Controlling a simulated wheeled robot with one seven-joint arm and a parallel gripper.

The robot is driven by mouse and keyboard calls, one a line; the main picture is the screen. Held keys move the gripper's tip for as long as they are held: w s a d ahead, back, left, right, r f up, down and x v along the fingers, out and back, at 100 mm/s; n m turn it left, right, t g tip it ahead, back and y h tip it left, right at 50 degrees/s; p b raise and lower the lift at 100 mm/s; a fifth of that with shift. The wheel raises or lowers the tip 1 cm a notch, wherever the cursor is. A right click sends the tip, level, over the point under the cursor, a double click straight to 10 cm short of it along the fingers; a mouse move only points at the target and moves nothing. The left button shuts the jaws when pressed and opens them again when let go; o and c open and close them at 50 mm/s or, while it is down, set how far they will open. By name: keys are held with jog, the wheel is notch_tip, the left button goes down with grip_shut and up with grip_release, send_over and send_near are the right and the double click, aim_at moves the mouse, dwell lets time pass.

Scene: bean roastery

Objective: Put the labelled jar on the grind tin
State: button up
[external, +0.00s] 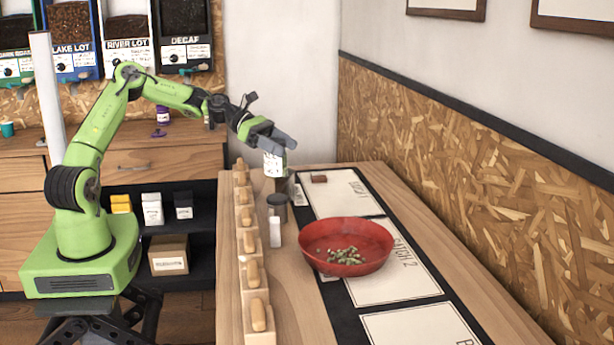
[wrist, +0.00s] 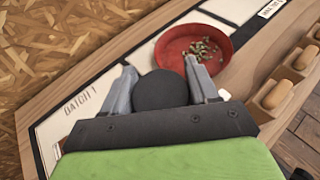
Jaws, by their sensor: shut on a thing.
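My gripper (external: 284,140) is shut on the labelled jar (external: 274,163), which has a white label and hangs upright below the fingers. In the wrist view, the jar's dark round lid (wrist: 161,91) sits between the two grey fingers of my gripper (wrist: 159,68). A dark grey tin (external: 277,208), which looks like the grind tin, stands on the bench just below the jar in the external view. Whether the jar's base touches it or is apart from it I cannot tell. The tin is hidden in the wrist view.
A red bowl (external: 322,236) with greenish beans stands on the batch mat (external: 335,296), right of the tin. A small white container (external: 275,232) stands in front of the tin. A row of wooden-handled blocks (external: 250,243) lines the bench's left edge. A brown block (external: 319,179) lies farther back.

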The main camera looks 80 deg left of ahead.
aim_at(287, 172)
notch_tip(287, 172, down, 6)
jog(key=shift+f+b, duration=0.25)
jog(key=shift+b, duration=0.65)
jog(key=shift+r, duration=0.1)
jog(key=o, duration=1.2)
